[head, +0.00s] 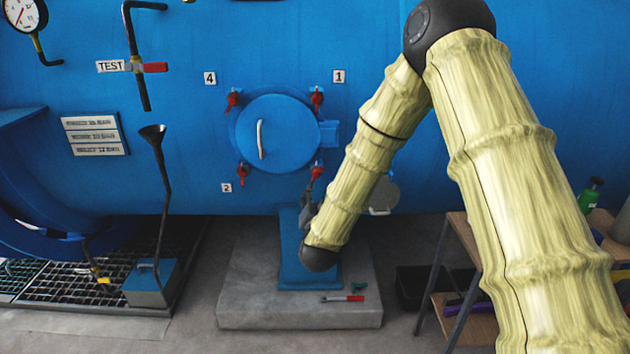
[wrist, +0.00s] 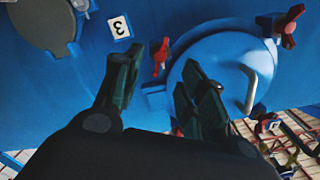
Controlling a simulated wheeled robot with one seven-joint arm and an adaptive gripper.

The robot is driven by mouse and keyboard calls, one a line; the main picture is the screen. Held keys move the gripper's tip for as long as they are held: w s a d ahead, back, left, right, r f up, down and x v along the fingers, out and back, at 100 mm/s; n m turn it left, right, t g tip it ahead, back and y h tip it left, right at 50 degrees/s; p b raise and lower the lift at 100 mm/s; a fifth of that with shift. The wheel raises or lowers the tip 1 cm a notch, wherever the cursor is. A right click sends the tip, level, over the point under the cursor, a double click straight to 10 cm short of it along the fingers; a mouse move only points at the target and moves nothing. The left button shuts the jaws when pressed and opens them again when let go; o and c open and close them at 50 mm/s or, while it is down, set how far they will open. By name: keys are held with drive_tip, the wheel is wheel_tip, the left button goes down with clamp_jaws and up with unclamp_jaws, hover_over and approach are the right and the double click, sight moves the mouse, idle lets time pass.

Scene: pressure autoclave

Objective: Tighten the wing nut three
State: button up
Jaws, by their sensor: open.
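The red wing nut three (head: 317,173) sits at the lower right of the round blue hatch (head: 278,135) in the head view. In the wrist view the wing nut (wrist: 160,55) lies beside the white label 3 (wrist: 120,27). My gripper (head: 311,188) is just below the wing nut in the head view, small and partly hidden by my arm. In the wrist view my gripper (wrist: 158,62) is open, and the wing nut appears in the gap between its dark fingertips. Nothing is held. I cannot tell how far the wing nut is from the fingers in depth.
Red wing nuts sit near labels 4 (head: 210,78), 1 (head: 339,76) and 2 (head: 226,187). The hatch handle (head: 261,139) sticks out. A table (head: 457,225) stands right.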

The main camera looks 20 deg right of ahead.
sight(316, 176)
drive_tip(key=x, duration=0.5)
drive_tip(key=p+x, duration=0.1)
drive_tip(key=x, duration=0.5)
drive_tip(key=shift+r, duration=0.25)
drive_tip(key=shift+c, duration=0.2)
drive_tip(key=shift+a, duration=0.1)
clamp_jaws()
